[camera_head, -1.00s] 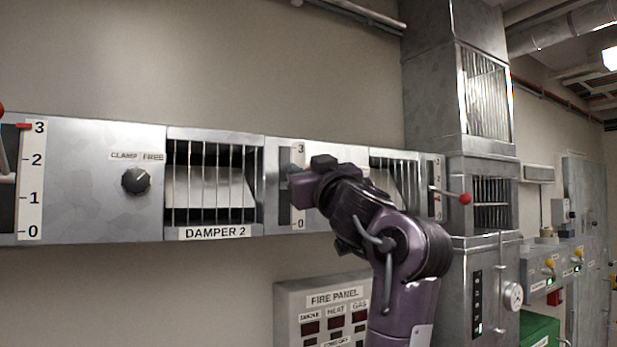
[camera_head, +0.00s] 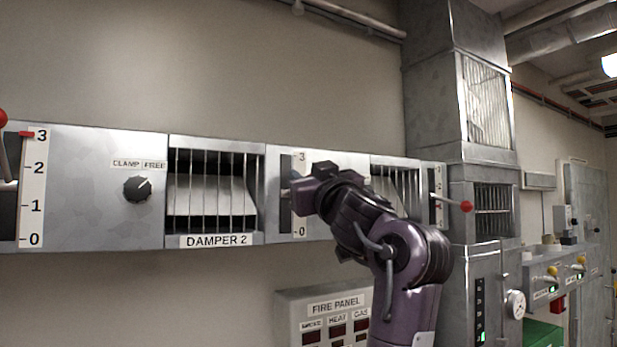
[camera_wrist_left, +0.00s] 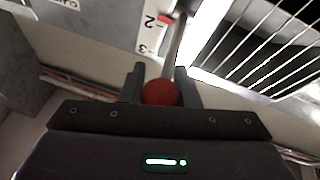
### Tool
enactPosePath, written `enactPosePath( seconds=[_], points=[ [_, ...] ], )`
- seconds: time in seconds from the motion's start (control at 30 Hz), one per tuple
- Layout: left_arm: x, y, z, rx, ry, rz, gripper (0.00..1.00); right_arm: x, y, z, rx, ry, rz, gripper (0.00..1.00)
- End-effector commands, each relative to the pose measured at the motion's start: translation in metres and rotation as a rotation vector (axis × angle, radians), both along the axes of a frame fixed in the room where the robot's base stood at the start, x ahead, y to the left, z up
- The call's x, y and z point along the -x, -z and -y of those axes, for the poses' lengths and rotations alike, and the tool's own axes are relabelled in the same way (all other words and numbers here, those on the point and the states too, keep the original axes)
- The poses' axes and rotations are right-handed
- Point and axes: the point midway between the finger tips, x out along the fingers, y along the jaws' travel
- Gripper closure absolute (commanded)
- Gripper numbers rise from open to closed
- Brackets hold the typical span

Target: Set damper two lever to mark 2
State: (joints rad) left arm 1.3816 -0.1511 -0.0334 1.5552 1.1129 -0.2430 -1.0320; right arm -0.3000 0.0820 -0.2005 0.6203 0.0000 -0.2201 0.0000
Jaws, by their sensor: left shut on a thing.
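The damper two lever has a red ball knob (camera_wrist_left: 161,92) and a thin metal rod, seen in the left wrist view. My left gripper (camera_wrist_left: 162,88) is shut on that knob, one finger on each side. The red pointer (camera_wrist_left: 165,20) on the scale (camera_wrist_left: 148,35) is close beside the 2. In the head view my left gripper (camera_head: 302,196) covers the lever and the middle of the scale (camera_head: 300,229); only its 3 and 0 show. The slatted window (camera_head: 213,195) labelled DAMPER 2 is left of it. My right gripper is not in view.
A clamp knob (camera_head: 137,189) points toward FREE. Another damper scale (camera_head: 32,190) at the far left has its red pointer at 3. A red-knobbed lever (camera_head: 466,207) sticks out to the right of my gripper. A fire panel (camera_head: 325,308) is below.

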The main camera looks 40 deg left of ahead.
Motion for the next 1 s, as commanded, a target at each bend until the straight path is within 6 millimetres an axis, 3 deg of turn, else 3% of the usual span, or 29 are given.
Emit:
enactPosePath(
  seconds=[0.53, 0.57, 0.7, 1.0],
  points=[
    [0.0006, -0.0021, 0.0001, -0.005, -0.001, 0.002, 1.00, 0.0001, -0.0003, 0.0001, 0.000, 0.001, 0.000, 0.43],
    [0.0006, -0.0021, 0.0002, -0.005, 0.000, 0.002, 0.68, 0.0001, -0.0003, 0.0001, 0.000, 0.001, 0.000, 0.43],
    [0.0005, -0.0014, 0.0000, -0.002, -0.001, 0.002, 0.50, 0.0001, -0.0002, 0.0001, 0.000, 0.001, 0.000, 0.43],
    [0.0010, 0.0018, 0.0020, -0.001, 0.000, 0.001, 0.50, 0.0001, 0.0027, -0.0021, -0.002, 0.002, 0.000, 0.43]
  ],
)
